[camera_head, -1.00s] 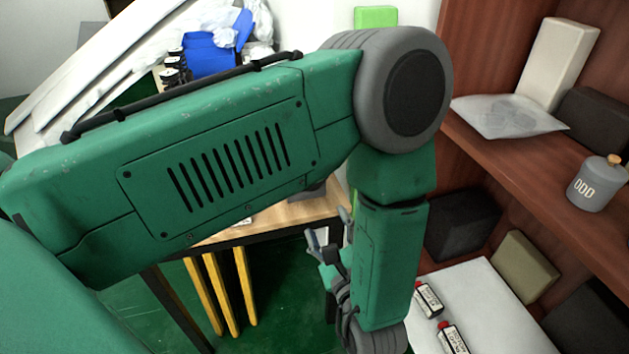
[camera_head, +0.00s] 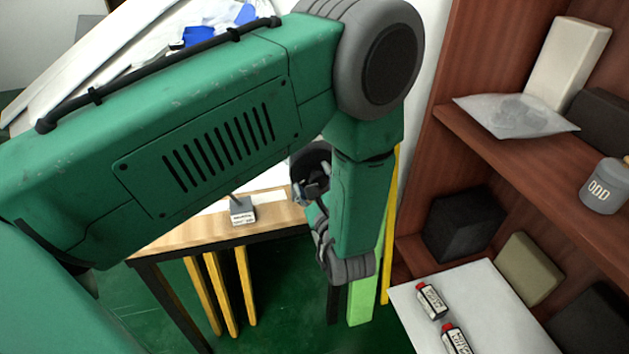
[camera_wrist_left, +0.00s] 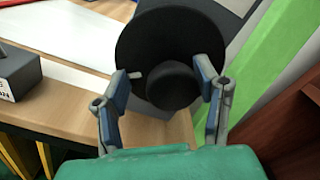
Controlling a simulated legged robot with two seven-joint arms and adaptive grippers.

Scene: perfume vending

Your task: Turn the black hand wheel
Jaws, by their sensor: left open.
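The black hand wheel (camera_wrist_left: 150,42) is a round dark disc with a hub, at the upper middle of the left wrist view. In the head view it shows partly (camera_head: 306,157) behind my left forearm, at the wooden table's right end. My left gripper (camera_wrist_left: 163,88) is open, with one blue-grey finger on each side of the wheel's lower part and hub. In the head view the left gripper (camera_head: 311,192) is small and overlaps the wheel's lower edge. I cannot tell whether the fingers touch it. My right gripper is not in view.
The wooden table (camera_head: 272,213) carries a small grey labelled block (camera_head: 242,211). A green panel (camera_wrist_left: 262,80) stands close to the wheel's right. A reddish-brown shelf (camera_head: 465,130) with boxes and a grey jar (camera_head: 606,187) is at right. Two small bottles (camera_head: 432,301) lie on a white board.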

